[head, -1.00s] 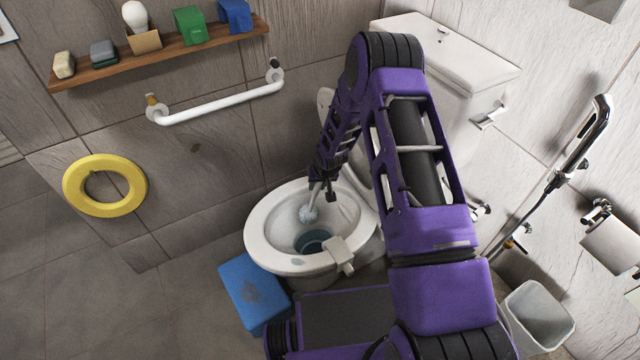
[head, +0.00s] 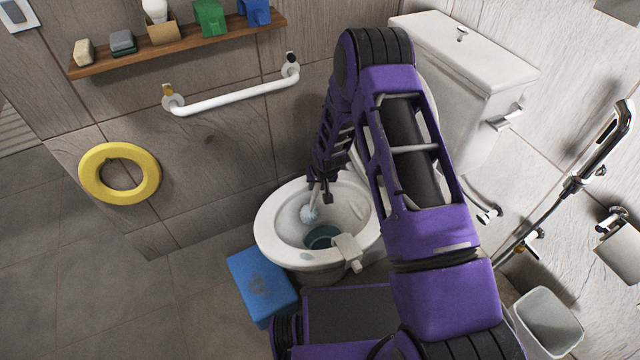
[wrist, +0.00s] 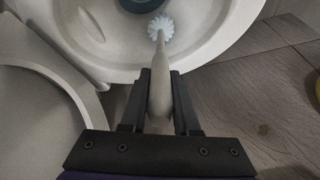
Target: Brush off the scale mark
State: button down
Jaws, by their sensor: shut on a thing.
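My gripper (head: 321,190) is shut on the grey handle of a toilet brush (head: 309,214) and points down over the toilet bowl (head: 268,236). In the wrist view the gripper (wrist: 158,78) has one dark finger on each side of the brush handle (wrist: 159,90). The pale blue-white bristle head (wrist: 162,33) is inside the bowl, close to the inner wall near the rim; I cannot tell whether it touches. A faint oval patch (wrist: 92,23) shows on the bowl's inner wall, left of the bristles. I cannot tell whether it is the scale mark.
The toilet's cistern (head: 470,50) stands behind my arm. A blue box-like step (head: 262,286) is beside the bowl. A white grab bar (head: 235,103), a yellow ring (head: 98,190) and a wooden shelf (head: 180,45) are on the wall. A bin (head: 548,325) stands right. The left floor is clear.

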jog(key=shift+s+a, duration=0.2)
jog(key=shift+a, duration=0.35)
jog(key=shift+w+d+r, duration=0.1)
jog(key=shift+w+d, duration=0.05)
jog(key=shift+d, duration=0.35)
jog(key=shift+w+d, duration=0.15)
jog(key=shift+d, duration=0.3)
jog(key=shift+w+d, duration=0.45)
jog(key=shift+d, duration=0.35)
jog(key=shift+w+d, duration=0.4)
jog(key=shift+d, duration=0.35)
jog(key=shift+w+d, duration=0.45)
jog(key=shift+d, duration=0.35)
